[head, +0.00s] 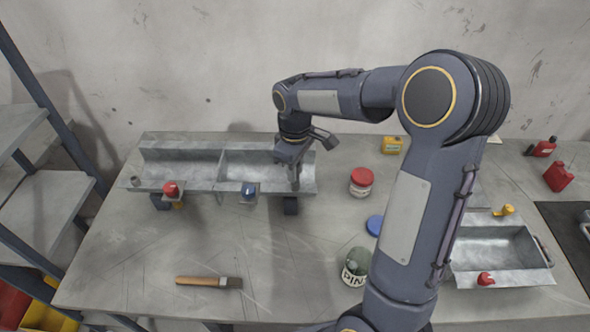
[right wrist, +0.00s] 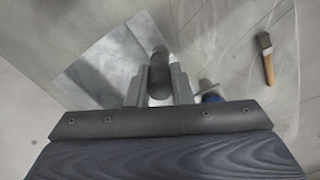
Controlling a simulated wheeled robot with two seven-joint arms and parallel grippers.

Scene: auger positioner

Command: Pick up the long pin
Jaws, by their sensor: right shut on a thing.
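My right gripper (head: 293,178) is over the right end of the long grey metal trough (head: 182,172). In the right wrist view its two fingers (right wrist: 158,92) are closed on the sides of a dark grey cylinder with a rounded end, which looks like the long pin (right wrist: 158,68). The pin's lower part is hidden by the gripper in that view, and the head view does not show it clearly. The trough also shows behind the fingers in the right wrist view (right wrist: 105,65). My left gripper is out of view.
A red knob (head: 171,188) and a blue knob (head: 248,190) sit at the trough's front edge. A red-lidded can (head: 361,183), a blue lid (head: 375,225) and a second metal bin (head: 490,245) are to the right. A brush (head: 205,282) lies in front; the table around it is clear.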

